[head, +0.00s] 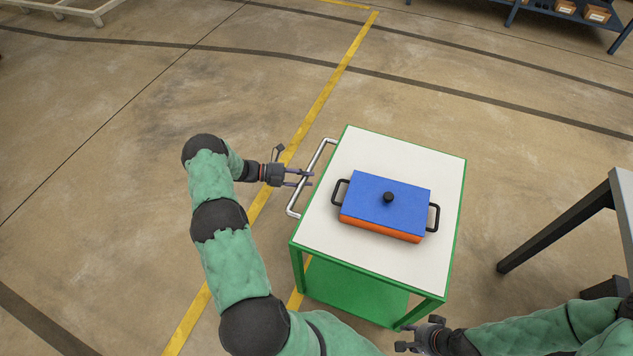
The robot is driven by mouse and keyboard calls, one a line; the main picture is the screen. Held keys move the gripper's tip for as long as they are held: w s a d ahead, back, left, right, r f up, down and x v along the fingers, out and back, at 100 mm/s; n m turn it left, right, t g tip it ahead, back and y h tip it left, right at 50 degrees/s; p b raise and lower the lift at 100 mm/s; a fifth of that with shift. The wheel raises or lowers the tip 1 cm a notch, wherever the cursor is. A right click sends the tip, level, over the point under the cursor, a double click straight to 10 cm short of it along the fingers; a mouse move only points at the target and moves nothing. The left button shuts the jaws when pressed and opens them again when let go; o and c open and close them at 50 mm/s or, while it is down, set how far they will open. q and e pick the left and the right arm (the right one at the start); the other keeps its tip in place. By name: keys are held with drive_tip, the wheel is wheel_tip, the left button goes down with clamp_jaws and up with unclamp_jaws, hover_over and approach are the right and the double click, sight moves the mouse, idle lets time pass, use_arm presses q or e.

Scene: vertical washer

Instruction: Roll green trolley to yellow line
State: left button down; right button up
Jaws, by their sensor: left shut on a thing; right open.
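The green trolley (447,255) has a green frame, a white top and a silver bar handle (319,155) on its left side. My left gripper (308,178) reaches in from the left and is shut on the middle of the handle. The yellow line (336,77) runs diagonally along the floor, just left of the trolley and passing by the handle. A short yellow strip (296,298) also shows by the trolley's lower left leg. My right gripper (402,338) is open and empty, near the trolley's near right corner.
A blue box with an orange base and black handles (395,198) sits on the trolley top. A dark-legged table (560,238) stands at the right. A blue shelf (560,18) is at the back right. The floor to the left is clear.

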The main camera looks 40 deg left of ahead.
use_arm(q)
drive_tip(key=shift+s+a, duration=0.25)
drive_tip(key=shift+a, duration=0.55)
drive_tip(key=c, duration=0.9)
unclamp_jaws()
drive_tip(key=v, duration=1.2)
